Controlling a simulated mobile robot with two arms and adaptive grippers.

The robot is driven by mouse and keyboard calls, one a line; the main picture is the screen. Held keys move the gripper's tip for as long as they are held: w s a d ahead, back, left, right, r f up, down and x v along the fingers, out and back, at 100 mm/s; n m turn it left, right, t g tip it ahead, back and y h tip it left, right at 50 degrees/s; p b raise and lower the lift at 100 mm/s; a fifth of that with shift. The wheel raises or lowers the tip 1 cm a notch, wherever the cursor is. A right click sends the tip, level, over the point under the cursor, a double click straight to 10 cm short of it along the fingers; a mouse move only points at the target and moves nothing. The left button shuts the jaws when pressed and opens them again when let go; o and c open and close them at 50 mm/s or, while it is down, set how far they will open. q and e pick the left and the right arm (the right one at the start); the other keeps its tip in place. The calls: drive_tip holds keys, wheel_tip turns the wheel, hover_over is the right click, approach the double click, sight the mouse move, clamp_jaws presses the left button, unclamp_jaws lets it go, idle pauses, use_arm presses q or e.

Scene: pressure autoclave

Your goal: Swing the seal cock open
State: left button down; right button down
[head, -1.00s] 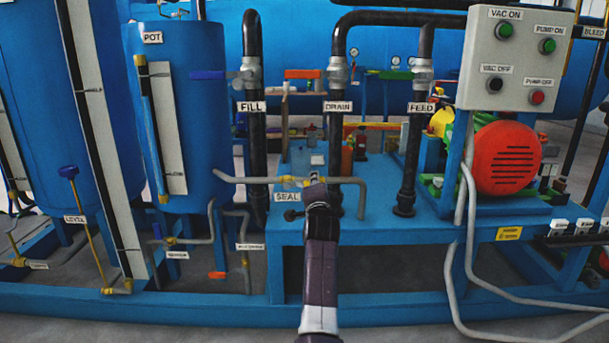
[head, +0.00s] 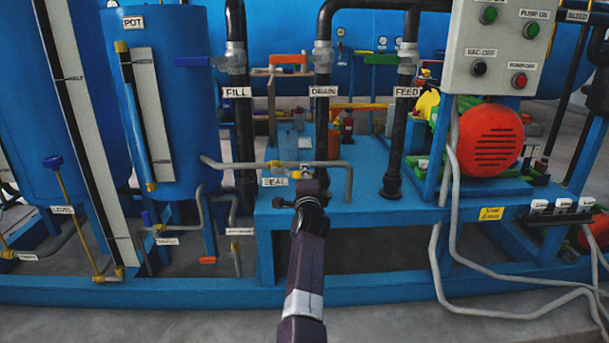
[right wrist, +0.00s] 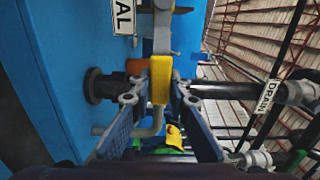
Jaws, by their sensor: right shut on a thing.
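The seal cock is on the thin grey pipe beside the SEAL label (head: 275,182) in the head view, with yellow parts (head: 276,165) on the pipe. In the right wrist view its yellow handle (right wrist: 160,80) lies between my fingers. My right gripper (right wrist: 160,98) is shut on this handle. In the head view my right gripper (head: 308,180) is at the cock, and my wrist hides its fingers and part of the valve. My left gripper is not in view.
The black DRAIN pipe (head: 322,130) rises close behind the cock, with FILL (head: 240,130) to its left and FEED (head: 399,140) to its right. A blue bench (head: 420,203) lies below. The grey control box (head: 500,50) and red motor cover (head: 488,146) stand at the right.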

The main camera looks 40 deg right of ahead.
drive_tip(key=c, duration=1.8)
unclamp_jaws()
drive_tip(key=shift+f, duration=0.25)
drive_tip(key=shift+r, duration=0.1)
wheel_tip(320, 180, up, 10)
drive_tip(key=shift+s, duration=0.1)
